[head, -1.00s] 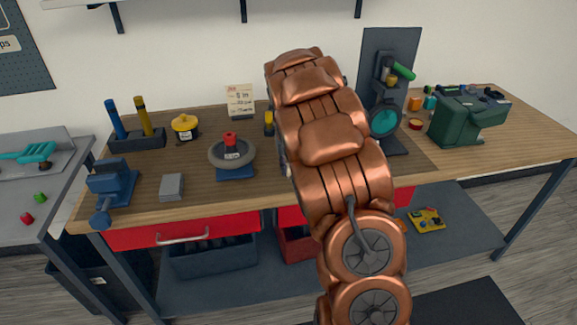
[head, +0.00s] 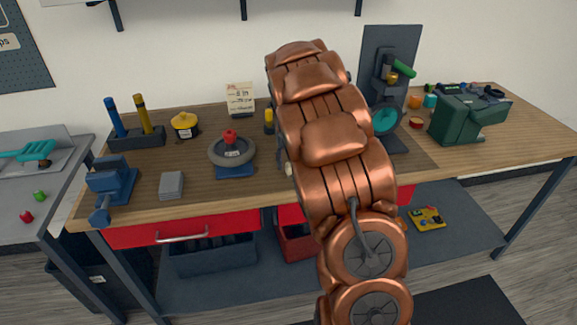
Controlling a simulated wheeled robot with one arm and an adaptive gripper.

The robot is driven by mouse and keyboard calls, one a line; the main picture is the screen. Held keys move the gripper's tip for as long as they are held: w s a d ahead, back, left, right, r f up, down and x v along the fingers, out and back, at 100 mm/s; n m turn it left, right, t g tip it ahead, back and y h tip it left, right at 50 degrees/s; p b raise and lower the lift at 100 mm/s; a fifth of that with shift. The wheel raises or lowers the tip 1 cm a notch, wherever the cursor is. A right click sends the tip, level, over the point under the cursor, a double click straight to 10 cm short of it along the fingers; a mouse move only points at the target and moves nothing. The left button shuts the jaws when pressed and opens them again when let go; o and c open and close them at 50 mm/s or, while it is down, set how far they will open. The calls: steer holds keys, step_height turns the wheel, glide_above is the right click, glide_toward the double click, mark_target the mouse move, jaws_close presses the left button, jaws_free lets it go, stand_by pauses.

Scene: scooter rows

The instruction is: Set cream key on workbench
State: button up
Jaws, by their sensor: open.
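The workbench (head: 330,185) has a brown wooden top and spans the middle of the head view. A small cream piece (head: 288,169), which may be the cream key, shows at the left edge of my copper arm, low over or on the benchtop; contact is unclear. My gripper (head: 281,151) is mostly hidden behind my arm. Only a thin grey sliver, apparently part of it, shows just above the cream piece. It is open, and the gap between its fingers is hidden.
A wheel on a blue stand (head: 235,171), a grey block (head: 171,185) and a blue vise (head: 110,185) stand left of my arm. A dark upright stand (head: 388,60) and a green machine (head: 457,118) stand right.

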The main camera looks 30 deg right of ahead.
mark_target(289, 167)
step_height(289, 167, up, 10)
steer(key=s+b, duration=0.1)
steer(key=b, duration=0.1)
steer(key=shift+a, duration=0.25)
steer(key=shift+s, duration=0.15)
steer(key=s+a+n+g, duration=0.1)
steer(key=s+a, duration=1.3)
steer(key=s, duration=0.2)
steer(key=s+a+f+n+g, duration=0.1)
steer(key=s+a+f, duration=0.2)
steer(key=s, duration=0.7)
steer(key=s+a+f+n+g, duration=0.1)
steer(key=s+a+f+n, duration=0.1)
steer(key=s+a, duration=0.4)
steer(key=s+f, duration=0.1)
steer(key=s, duration=0.3)
steer(key=shift+s+a+n+y, duration=0.2)
steer(key=shift+n+y, duration=0.1)
